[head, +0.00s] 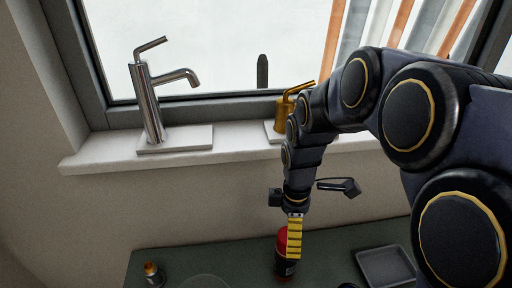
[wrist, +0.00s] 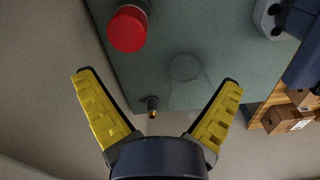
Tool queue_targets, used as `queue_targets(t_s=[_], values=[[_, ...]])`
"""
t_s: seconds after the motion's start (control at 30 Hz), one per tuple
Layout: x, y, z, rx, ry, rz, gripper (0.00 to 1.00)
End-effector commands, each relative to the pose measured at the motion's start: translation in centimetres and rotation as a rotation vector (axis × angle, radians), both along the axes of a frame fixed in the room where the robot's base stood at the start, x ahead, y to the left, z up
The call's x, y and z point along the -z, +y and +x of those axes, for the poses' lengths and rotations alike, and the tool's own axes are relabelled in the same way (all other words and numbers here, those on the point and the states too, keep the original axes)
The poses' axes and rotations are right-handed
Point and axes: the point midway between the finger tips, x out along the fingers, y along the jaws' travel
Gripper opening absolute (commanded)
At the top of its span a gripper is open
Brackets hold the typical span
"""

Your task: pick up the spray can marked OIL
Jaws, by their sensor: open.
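A dark can with a red cap (head: 281,240) stands upright on the green worktop, partly behind my gripper in the head view. Its red cap also shows at the top left of the wrist view (wrist: 127,30). I cannot read any marking on it. My gripper (head: 294,254) points down beside the can in the head view, one yellow finger overlapping it. In the wrist view my gripper (wrist: 160,80) has its yellow fingers spread wide with nothing between them in grasp; the can lies beyond the left fingertip.
The green worktop (head: 170,262) holds a small dark bottle with a gold-coloured part (head: 153,273), a faint clear round object (wrist: 185,68) and a grey tray (head: 386,266). A chrome tap (head: 148,100) and a brass tap (head: 285,108) stand on the windowsill behind. Cardboard boxes (wrist: 286,119) sit off to the side.

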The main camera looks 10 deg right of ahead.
Motion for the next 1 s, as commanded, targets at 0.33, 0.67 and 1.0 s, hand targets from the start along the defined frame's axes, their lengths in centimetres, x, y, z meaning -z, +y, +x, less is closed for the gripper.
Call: queue_targets(t_s=[0.33, 0.67, 1.0], values=[[3.9, -1.1, 4.6, -0.338, -0.028, 0.005, 0.95], [7.1, -1.1, 4.3, -0.337, -0.029, 0.006, 0.95], [11.1, -1.3, 4.1, -0.336, -0.032, 0.005, 0.95]])
